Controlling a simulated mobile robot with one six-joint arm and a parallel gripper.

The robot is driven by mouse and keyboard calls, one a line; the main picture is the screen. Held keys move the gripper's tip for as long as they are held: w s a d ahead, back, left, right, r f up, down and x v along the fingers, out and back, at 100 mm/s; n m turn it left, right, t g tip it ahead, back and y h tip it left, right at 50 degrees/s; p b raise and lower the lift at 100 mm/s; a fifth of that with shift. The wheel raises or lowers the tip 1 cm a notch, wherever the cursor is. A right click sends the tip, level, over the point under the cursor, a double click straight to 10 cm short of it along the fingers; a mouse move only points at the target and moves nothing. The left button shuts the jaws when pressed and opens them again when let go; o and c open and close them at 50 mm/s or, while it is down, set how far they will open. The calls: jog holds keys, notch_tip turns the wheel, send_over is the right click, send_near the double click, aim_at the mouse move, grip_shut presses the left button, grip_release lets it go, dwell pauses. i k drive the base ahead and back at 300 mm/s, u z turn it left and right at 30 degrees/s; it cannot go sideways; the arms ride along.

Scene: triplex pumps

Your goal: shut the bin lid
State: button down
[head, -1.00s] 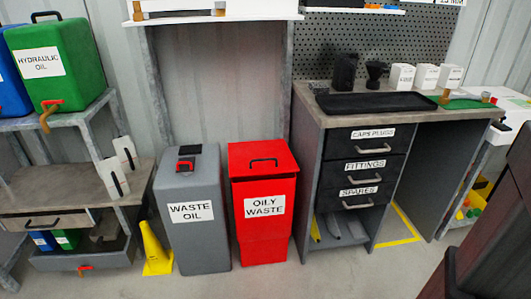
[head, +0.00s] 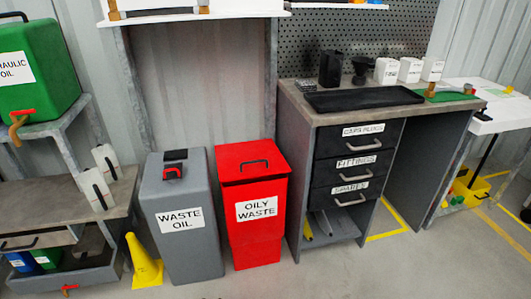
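The red bin (head: 256,240) labelled OILY WASTE stands on the floor near the middle of the head view. My gripper is not in view.
A workbench (head: 297,150) with black drawers stands right of the red bin. A yellow cone (head: 142,262) stands left of the grey bin. A shelf (head: 195,14) hangs above and behind the bins. Some bare floor (head: 330,280) shows in front.

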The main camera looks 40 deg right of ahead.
aim_at(237, 161)
jog(key=z, duration=0.5)
jog(key=k, duration=0.9)
jog(key=u, duration=1.15)
jog(key=i, duration=1.05)
jog(key=z, duration=0.1)
